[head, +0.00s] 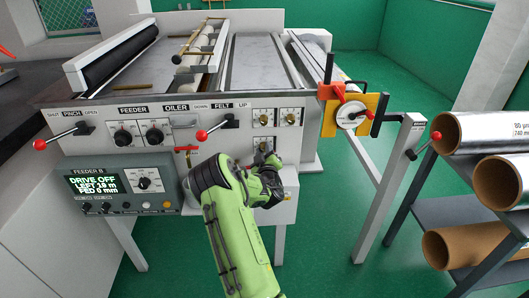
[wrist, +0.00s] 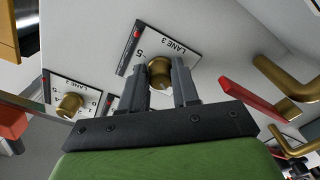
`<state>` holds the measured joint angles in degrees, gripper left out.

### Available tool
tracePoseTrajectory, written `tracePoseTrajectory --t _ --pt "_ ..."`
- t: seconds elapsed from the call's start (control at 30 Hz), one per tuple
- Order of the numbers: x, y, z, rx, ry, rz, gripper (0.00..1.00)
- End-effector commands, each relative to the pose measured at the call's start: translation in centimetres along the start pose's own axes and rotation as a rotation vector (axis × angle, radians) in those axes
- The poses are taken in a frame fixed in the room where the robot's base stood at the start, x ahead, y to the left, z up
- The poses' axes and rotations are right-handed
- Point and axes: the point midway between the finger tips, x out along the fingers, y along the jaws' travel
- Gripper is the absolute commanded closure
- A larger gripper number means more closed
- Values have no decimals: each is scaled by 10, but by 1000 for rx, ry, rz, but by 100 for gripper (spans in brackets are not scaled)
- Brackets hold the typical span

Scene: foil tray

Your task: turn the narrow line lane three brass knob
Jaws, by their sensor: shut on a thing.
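In the wrist view the brass knob (wrist: 159,72) sits on a white plate marked LANE 3 (wrist: 168,47), with scale figures partly hidden. My gripper (wrist: 160,82) has its two dark fingers on either side of this knob and is shut on it. The near part of the knob lies between the fingers. In the head view my gripper (head: 263,158) is against the lower front panel, by the lower left knob of a small group. The knob's pointer and exact setting cannot be read.
Another brass knob (wrist: 70,104) sits left in the wrist view. A red handle (wrist: 252,103) and a brass pipe (wrist: 285,76) are close at right. In the head view are a red-tipped lever (head: 203,135), an orange gauge bracket (head: 352,113) and foil rolls (head: 490,131).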

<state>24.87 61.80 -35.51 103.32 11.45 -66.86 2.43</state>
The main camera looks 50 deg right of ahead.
Motion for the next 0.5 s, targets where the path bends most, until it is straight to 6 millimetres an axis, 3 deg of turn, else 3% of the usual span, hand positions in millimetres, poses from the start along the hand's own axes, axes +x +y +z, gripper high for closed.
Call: tracePoseTrajectory --t 0.47,0.5 --pt "0 0 -1 -18 3 0 100" --pt "0 0 -1 -18 3 0 68"
